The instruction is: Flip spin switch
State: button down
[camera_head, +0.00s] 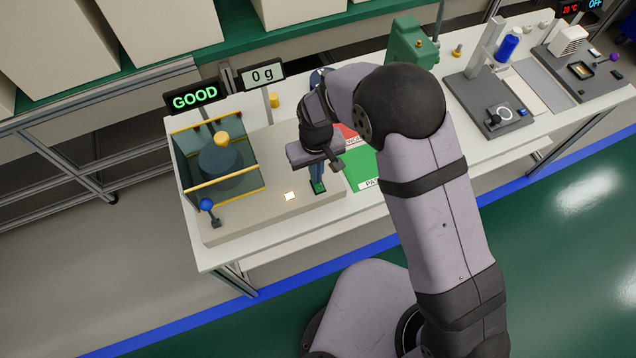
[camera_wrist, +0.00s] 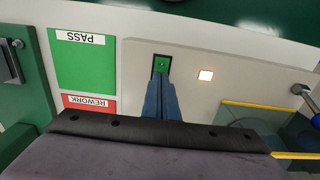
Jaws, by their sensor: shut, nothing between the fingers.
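A small green switch (camera_head: 319,187) in a dark frame sits on the front part of the beige machine base (camera_head: 240,222). In the wrist view the green switch (camera_wrist: 161,64) shows just beyond my fingertips. My gripper (camera_head: 317,181) points down at it with its blue fingers together and empty. In the wrist view the closed fingertips (camera_wrist: 161,82) overlap the switch's near edge; I cannot tell whether they touch it. Part of the switch is hidden by the fingers.
A tub with yellow rails (camera_head: 225,183) and a blue-knobbed lever (camera_head: 207,205) stand to the left. Signs read GOOD (camera_head: 194,96) and 0 g (camera_head: 262,76). Green PASS (camera_head: 362,168) and red REWORK (camera_wrist: 89,103) pads adjoin the base. More devices stand right.

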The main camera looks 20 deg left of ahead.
jog(key=shift+f+b, duration=0.3)
jog(key=shift+f, duration=0.2)
jog(key=shift+r, duration=0.1)
notch_tip(320, 180, up, 7)
jog(key=p, duration=0.5)
dwell(0.7)
jog(key=s+d+r+g+h, duration=0.1)
jog(key=s+d+g+h, duration=0.2)
jog(key=s+d, duration=1)
jog(key=w+d+r+m+t+y, duration=0.1)
jog(key=d+r+m, duration=0.2)
jog(key=d, duration=0.3)
jog(key=w+d+r+m+t+y, duration=0.1)
jog(key=w+d+r+m, duration=0.1)
jog(key=d+r, duration=0.3)
jog(key=w+d+r+m+t+y, duration=0.1)
jog(key=d+r+m, duration=0.3)
jog(key=d, duration=0.4)
jog(key=shift+w+d, duration=0.35)
jog(key=shift+w, duration=0.4)
